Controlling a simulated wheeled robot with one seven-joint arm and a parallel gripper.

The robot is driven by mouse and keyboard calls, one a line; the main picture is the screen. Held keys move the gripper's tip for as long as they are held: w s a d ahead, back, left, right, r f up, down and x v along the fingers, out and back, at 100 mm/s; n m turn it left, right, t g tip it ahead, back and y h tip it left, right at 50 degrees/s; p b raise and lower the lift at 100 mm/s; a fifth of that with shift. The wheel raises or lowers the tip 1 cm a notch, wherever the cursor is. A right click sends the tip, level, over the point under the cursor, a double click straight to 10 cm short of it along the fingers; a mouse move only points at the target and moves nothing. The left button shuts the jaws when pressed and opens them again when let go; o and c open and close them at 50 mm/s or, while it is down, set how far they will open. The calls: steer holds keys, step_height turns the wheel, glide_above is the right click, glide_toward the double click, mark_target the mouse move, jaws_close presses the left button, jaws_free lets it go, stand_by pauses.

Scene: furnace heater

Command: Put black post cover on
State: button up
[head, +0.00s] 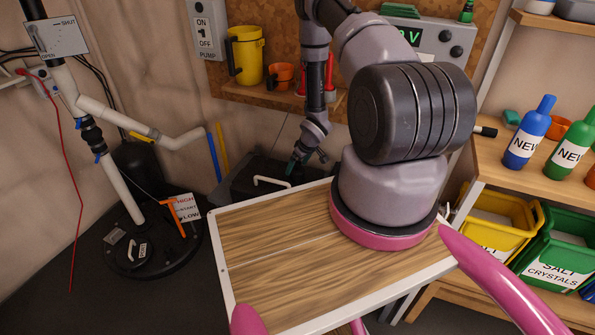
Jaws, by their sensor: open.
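My gripper (306,164) is small in the head view, pointing down over the rear right part of a black box (240,180) with a white handle (272,182). Its teal-tipped fingers are apart. I cannot tell whether anything lies between them, or whether it touches the box. I cannot pick out a black post cover or its post with certainty; the box's top near the gripper is dark and partly hidden by my arm and the wooden board.
A white-rimmed wooden board (275,290) fills the front. Left are white pipes (125,187) and a round black lid (155,250). Behind are a shelf with a yellow jug (248,55), an orange cup (280,77) and a display unit (432,37). Bottles (528,135) and bins (497,220) stand right.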

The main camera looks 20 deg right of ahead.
steer(key=c, duration=1.3)
steer(key=shift+c, duration=0.2)
